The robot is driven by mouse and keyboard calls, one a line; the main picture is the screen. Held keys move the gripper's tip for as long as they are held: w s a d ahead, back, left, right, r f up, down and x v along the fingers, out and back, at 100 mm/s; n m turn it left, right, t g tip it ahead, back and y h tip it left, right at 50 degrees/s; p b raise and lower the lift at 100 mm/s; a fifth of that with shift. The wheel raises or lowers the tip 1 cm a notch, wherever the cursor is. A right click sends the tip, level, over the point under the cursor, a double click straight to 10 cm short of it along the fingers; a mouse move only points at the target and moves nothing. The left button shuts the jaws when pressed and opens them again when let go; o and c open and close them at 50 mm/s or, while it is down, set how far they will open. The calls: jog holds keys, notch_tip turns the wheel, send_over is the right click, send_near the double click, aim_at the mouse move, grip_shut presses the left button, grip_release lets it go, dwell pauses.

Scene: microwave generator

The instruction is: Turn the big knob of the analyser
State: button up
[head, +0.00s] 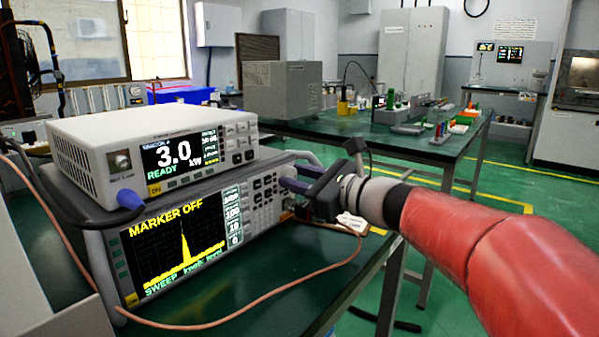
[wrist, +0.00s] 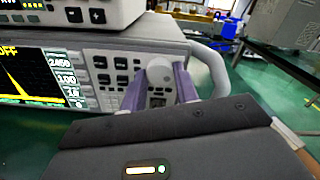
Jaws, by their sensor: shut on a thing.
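The analyser (head: 120,262) is the lower, larger instrument on the green bench. Its screen reads "MARKER OFF" above a yellow peak trace. Its big knob (wrist: 159,70) is pale and round, at the right end of the front panel in the wrist view. My gripper (wrist: 160,82) reaches the panel from the front, with its two purple fingers on either side of the knob, shut on it. In the head view my gripper (head: 290,177) hides the knob.
A smaller generator (head: 155,150) showing "3.0 kW READY" sits on top of the analyser. A copper-coloured cable (head: 260,302) loops over the bench in front. A grey handle (wrist: 212,68) stands right of the knob. Another green bench (head: 345,128) with lab items is behind.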

jog(key=o, duration=1)
jog(key=v, duration=0.7)
jog(key=shift+s+d, duration=0.25)
jog(key=shift+d, duration=0.1)
